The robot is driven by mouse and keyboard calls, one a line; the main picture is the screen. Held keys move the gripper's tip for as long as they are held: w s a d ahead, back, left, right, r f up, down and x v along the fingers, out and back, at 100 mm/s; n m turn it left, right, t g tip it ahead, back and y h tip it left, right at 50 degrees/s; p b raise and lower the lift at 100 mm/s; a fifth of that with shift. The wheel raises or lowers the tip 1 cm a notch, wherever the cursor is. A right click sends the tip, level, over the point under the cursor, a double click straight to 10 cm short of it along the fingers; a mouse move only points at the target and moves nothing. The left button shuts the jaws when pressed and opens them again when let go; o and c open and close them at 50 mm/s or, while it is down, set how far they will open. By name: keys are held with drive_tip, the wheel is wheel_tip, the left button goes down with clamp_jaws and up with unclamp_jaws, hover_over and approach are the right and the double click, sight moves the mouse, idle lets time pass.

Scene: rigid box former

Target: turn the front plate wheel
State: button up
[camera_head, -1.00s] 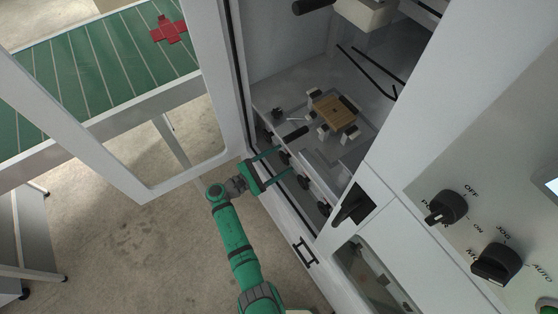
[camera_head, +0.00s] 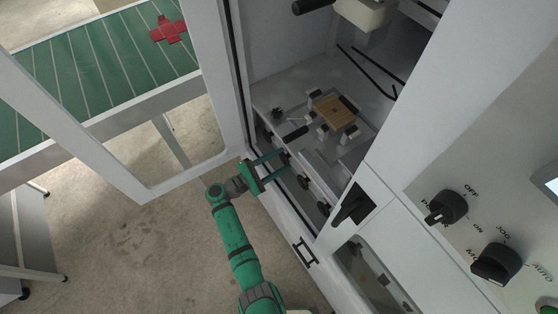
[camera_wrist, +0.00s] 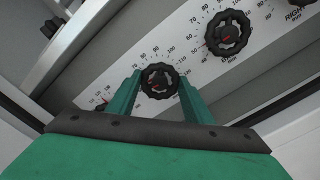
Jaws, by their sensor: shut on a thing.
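A black lobed hand wheel (camera_wrist: 159,80) with a red pointer sits on a pale panel with a printed number scale. In the wrist view my gripper (camera_wrist: 160,76) has its two green fingers on either side of this wheel, shut on it. In the head view my gripper (camera_head: 287,160) reaches from the left to the row of wheels along the machine's lower front edge. The name printed for the held wheel is not readable, so I cannot tell from a label that it is the front plate wheel.
Another black wheel (camera_wrist: 228,33) is up and right of the held one. An open door frame (camera_head: 140,190) stands left of my arm. Inside the machine is a brown block (camera_head: 334,112). A control panel with black knobs (camera_head: 446,207) is at right. A green conveyor (camera_head: 95,75) lies beyond the door.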

drive_tip(key=m, duration=0.4)
drive_tip(key=shift+m, duration=0.3)
drive_tip(key=m, duration=0.4)
drive_tip(key=shift+s+f+m, duration=0.1)
drive_tip(key=shift+f+m, duration=0.05)
drive_tip(key=shift+m, duration=0.15)
drive_tip(key=m, duration=0.4)
drive_tip(key=shift+m, duration=0.3)
drive_tip(key=shift+f+m, duration=0.1)
drive_tip(key=shift+m, duration=2.1)
drive_tip(key=o, duration=1)
drive_tip(key=shift+o, duration=0.2)
drive_tip(key=shift+a, duration=0.1)
